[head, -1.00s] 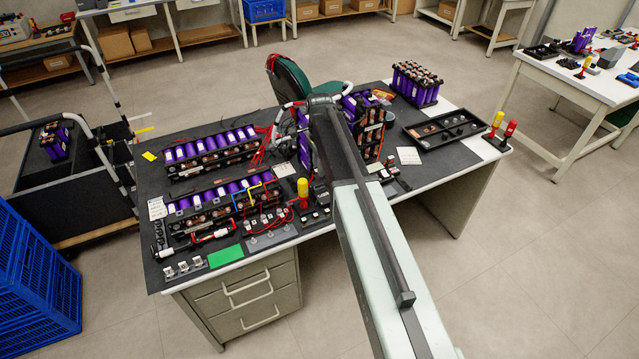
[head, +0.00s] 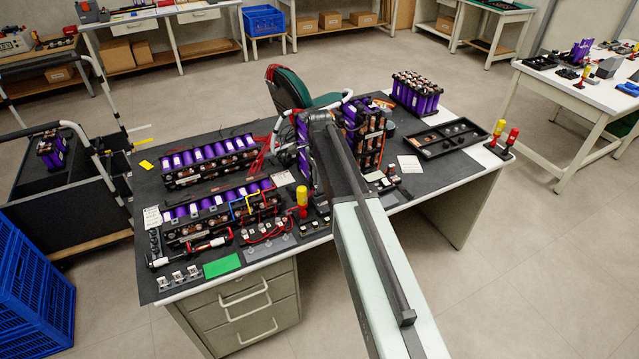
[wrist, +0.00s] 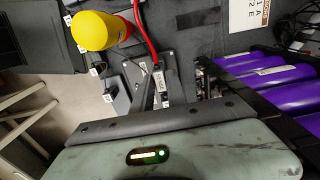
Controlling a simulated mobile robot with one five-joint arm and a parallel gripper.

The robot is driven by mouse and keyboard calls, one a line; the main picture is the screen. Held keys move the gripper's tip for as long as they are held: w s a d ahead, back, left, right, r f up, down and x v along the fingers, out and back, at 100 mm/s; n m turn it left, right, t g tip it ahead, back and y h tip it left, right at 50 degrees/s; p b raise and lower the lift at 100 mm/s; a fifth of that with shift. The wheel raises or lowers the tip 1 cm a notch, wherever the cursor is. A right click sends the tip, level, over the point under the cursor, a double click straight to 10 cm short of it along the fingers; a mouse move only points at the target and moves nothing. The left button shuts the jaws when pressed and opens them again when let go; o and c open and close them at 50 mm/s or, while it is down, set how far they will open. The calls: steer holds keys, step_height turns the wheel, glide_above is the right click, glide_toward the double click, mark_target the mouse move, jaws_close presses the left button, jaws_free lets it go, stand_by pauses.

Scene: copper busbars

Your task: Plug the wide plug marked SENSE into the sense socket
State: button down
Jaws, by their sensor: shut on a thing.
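My gripper (wrist: 160,90) is shut on a small dark plug with a white label (wrist: 160,83) in the wrist view. The label's print is too small to read surely; I take it for the wide SENSE plug. A red cable (wrist: 145,35) runs up from beside it. Small grey blocks with white labels (wrist: 116,96) lie left of the gripper, apart from it. I cannot tell which fitting is the sense socket. In the head view my arm hides the gripper and plug over the middle of the desk.
A yellow-topped post (wrist: 95,31) stands close to the gripper's left; it also shows in the head view (head: 303,195). Purple cell packs (head: 205,160) fill the desk's left. An upright pack (head: 365,135) stands behind my arm. A black tray (head: 445,137) lies at right.

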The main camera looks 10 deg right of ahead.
steer(key=shift+f+b, duration=0.7)
steer(key=shift+f, duration=0.1)
steer(key=shift+f, duration=0.1)
steer(key=c, duration=1.3)
jaws_free()
steer(key=shift+o, duration=0.2)
step_height(320, 180, up, 6)
steer(key=p, duration=0.6)
